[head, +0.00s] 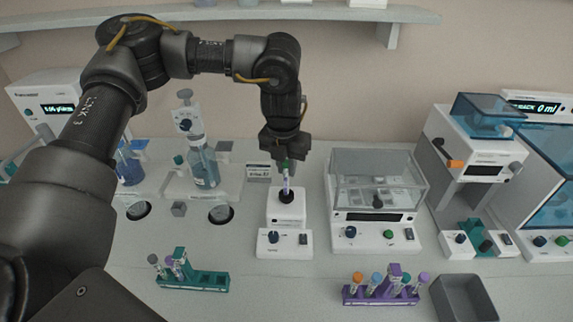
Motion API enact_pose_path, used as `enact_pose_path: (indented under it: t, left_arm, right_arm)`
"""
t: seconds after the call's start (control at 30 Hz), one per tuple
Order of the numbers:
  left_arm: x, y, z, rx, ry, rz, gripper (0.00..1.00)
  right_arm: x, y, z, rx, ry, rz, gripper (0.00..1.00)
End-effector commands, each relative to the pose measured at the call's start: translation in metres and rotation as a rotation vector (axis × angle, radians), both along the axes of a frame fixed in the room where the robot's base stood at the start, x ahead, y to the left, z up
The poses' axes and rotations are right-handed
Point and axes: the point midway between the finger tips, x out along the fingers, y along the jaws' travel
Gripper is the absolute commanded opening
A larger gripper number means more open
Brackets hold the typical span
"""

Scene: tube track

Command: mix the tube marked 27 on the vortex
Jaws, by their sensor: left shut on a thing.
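My left gripper (285,158) points down above the vortex and is shut on a tube (286,183) with a green cap. The tube is upright, and its lower end is at the dark cup on top of the vortex (286,222). Whether it presses into the cup is hard to tell. The mark on the tube is too small to read. The vortex is a white device with a dark knob and a small switch on its front. My right gripper is not in the view.
A teal rack (205,280) with several tubes stands front left, and a purple rack (385,290) with several tubes front right. A grey bin (463,298) is at the right front. A clear-lidded device (376,200) stands right of the vortex; bottles (203,165) stand to its left.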

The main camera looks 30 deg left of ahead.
Motion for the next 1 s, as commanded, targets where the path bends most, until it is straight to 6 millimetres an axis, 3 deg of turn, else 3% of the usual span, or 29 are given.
enact_pose_path:
  t: [1.0]
  left_arm:
    - [0.0008, -0.0002, -0.0089, 0.000, 0.000, 0.000, 0.04]
  right_arm:
    - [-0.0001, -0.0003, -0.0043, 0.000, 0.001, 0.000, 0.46]
